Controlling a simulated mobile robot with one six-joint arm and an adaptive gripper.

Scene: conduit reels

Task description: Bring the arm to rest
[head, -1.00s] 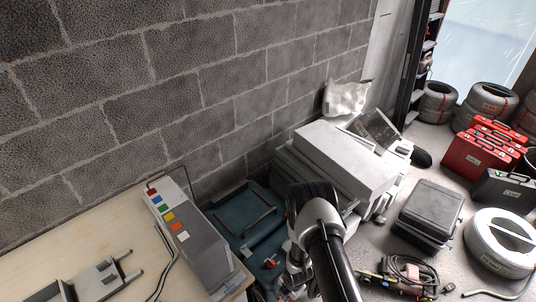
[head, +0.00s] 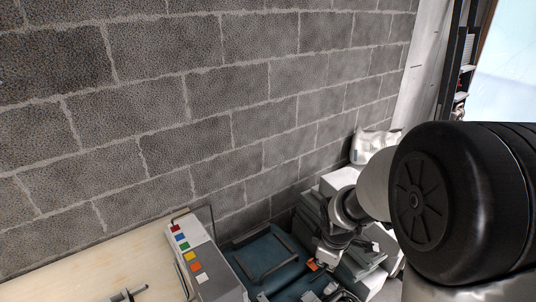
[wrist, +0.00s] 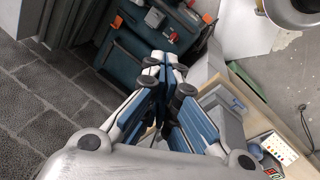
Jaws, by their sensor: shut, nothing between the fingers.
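My gripper (wrist: 166,68) shows in the wrist view with its blue-grey fingers drawn together and nothing between the tips. It points toward a teal case with orange latches, with a gap I cannot judge. In the head view my arm (head: 428,195) fills the right side, its large black joint close to the camera. The arm's far end reaches down toward the teal case (head: 268,258), between the worktable and the pale grey boxes. The fingertips are hard to make out there.
A wooden worktable (head: 95,255) stands at lower left, with a grey box with coloured squares (head: 208,265) on its right end. A block wall (head: 190,110) runs behind. Pale grey boxes (head: 318,205) and a white bag (head: 372,146) are partly behind my arm.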

